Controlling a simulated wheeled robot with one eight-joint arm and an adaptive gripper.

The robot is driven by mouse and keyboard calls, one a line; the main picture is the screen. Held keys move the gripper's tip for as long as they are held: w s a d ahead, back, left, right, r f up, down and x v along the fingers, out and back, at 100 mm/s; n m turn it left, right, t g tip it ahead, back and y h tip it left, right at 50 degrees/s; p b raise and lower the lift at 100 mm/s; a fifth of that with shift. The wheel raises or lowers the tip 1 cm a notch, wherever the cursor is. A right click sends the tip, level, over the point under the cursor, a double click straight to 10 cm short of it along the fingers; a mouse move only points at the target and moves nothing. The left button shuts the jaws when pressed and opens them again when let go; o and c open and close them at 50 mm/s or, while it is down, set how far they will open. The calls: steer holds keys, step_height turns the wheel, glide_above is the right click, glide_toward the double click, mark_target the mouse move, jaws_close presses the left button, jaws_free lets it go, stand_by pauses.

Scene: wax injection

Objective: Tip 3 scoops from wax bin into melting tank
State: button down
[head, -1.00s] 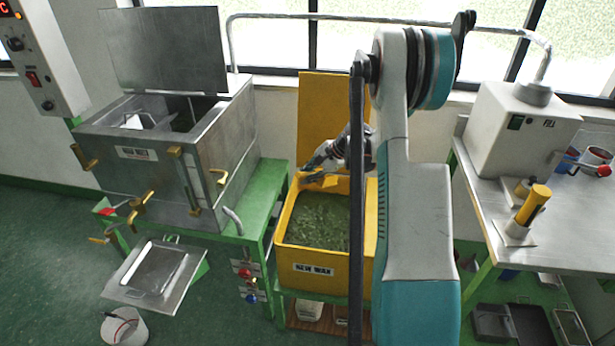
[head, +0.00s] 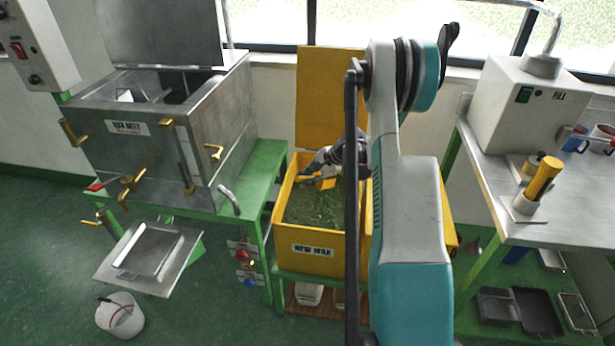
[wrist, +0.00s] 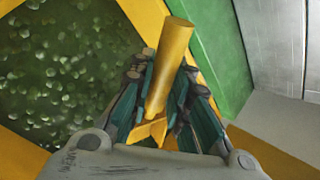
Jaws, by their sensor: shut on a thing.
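The yellow wax bin (head: 303,265), labelled NEW WAX, has its lid raised at the back and holds green wax pellets (head: 315,208). My gripper (head: 318,170) is at the bin's back part, low over the wax. It is shut on a yellow scoop (head: 326,184). In the wrist view the scoop's handle (wrist: 172,55) stands between the fingers of my gripper (wrist: 165,95). I cannot tell whether the scoop holds wax. The metal melting tank (head: 225,120) stands to the left with its lid up and its top open. The inside is mostly hidden.
A green bench (head: 262,170) carries the tank beside the bin. Brass handles and a spout stick out from the tank. A right-hand table (head: 550,215) holds a white machine (head: 525,105) and a yellow-handled tool (head: 540,180). A bucket (head: 122,315) stands on the floor.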

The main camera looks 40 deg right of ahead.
step_height(320, 180, down, 12)
steer(key=shift+f, duration=0.2)
stand_by(0.5)
